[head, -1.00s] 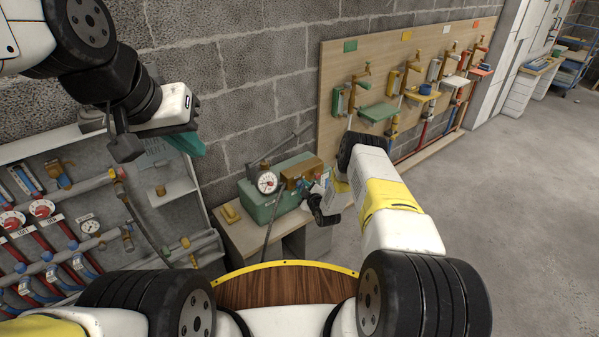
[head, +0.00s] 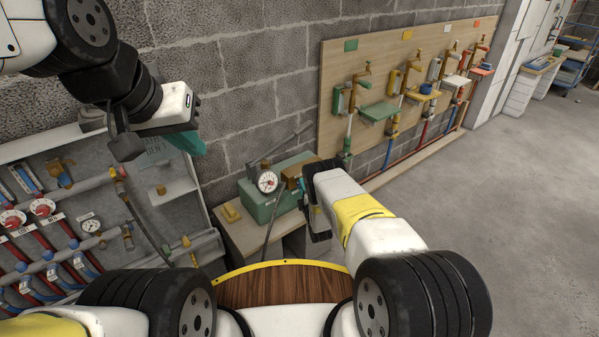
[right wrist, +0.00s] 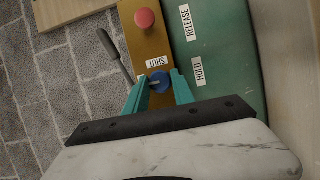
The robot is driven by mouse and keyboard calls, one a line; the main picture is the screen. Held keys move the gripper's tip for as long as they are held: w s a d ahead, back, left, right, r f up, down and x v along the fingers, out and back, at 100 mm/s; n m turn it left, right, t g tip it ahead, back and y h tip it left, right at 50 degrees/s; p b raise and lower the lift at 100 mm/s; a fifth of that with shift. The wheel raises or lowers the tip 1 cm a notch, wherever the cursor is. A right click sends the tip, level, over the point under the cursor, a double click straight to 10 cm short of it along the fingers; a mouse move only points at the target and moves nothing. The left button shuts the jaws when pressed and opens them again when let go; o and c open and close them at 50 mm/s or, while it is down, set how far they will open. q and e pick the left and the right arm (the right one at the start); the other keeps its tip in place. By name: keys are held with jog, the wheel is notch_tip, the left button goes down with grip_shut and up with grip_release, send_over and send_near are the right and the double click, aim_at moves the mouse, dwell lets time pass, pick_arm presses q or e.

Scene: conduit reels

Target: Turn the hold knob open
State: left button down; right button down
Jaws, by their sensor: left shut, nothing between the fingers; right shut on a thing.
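The hold knob is the small blue knob (right wrist: 160,82) on the brass block (right wrist: 155,50), beside the HOLD label (right wrist: 199,71) in the right wrist view. My right gripper (right wrist: 160,85) is shut on it, with one teal finger on each side. A red knob (right wrist: 145,18) sits further up the block, level with the RELEASE label (right wrist: 186,22). In the head view my right gripper (head: 303,197) is at the right end of the green pump box (head: 262,205), and my arm hides the knobs.
A pressure gauge (head: 267,182) and a dark lever stand on the pump's left side. A valve and pipe panel (head: 70,215) stands at left. A wooden board with cranks (head: 340,60) hangs at right, with open floor before it.

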dwell(0.4)
jog(key=c, duration=1.1)
grip_release()
jog(key=shift+o, duration=0.2)
jog(key=shift+s, duration=0.1)
jog(key=s+d, duration=0.1)
jog(key=s, duration=0.6)
jog(key=shift+s+d, duration=0.2)
jog(key=shift+s, duration=0.1)
jog(key=shift+w, duration=0.1)
